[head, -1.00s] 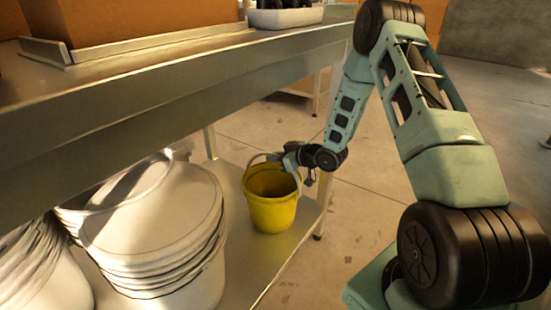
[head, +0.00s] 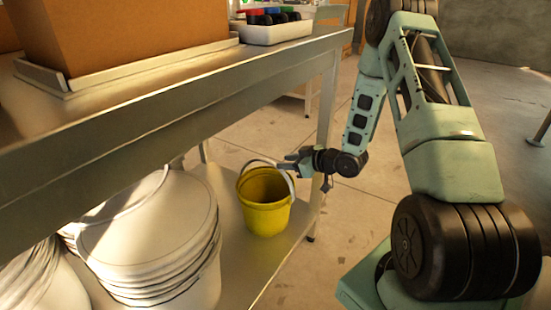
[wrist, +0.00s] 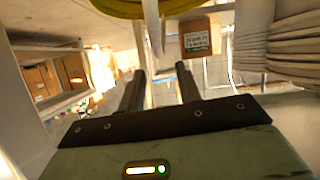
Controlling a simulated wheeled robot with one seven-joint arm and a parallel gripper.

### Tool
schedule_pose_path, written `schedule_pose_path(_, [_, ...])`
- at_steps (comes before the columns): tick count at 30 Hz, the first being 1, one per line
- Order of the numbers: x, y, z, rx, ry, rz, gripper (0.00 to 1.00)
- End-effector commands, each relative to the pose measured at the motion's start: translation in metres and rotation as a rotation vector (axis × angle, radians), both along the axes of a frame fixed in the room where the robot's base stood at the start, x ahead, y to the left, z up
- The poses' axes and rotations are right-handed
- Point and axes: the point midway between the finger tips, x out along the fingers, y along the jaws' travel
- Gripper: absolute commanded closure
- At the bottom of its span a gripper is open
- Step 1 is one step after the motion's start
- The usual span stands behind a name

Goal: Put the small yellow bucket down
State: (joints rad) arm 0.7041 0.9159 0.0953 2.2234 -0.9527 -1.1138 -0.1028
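The small yellow bucket (head: 264,217) stands upright on the lower metal shelf, near its right end, in the head view. Its pale handle leans up toward my gripper (head: 286,163), which is beside the bucket's upper right rim. In the wrist view the two dark fingers of my gripper (wrist: 160,80) are spread apart, with a clear gap between them. The bucket's yellow underside or rim (wrist: 165,8) shows at the top edge, and the pale handle strip hangs between and just beyond the fingertips. Whether a finger touches the handle cannot be told.
Stacked white lidded buckets (head: 150,240) fill the shelf to the left. The metal tabletop (head: 180,75) overhangs above, bearing a cardboard box (head: 120,30) and a white tray (head: 275,32). Open floor (head: 370,200) lies to the right.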

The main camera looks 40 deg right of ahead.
Motion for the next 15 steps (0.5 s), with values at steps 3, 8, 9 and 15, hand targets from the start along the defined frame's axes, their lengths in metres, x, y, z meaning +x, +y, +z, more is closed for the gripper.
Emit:
schedule_pose_path(3, [-0.018, -0.006, 0.01, 0.001, 0.001, -0.002, 0.66])
schedule_pose_path(8, [-0.03, -0.01, 0.014, 0.001, 0.0, 0.001, 0.66])
schedule_pose_path(9, [-0.031, -0.01, 0.014, 0.001, 0.0, 0.001, 0.66])
schedule_pose_path(15, [-0.033, -0.011, 0.014, 0.001, -0.001, 0.001, 0.66])
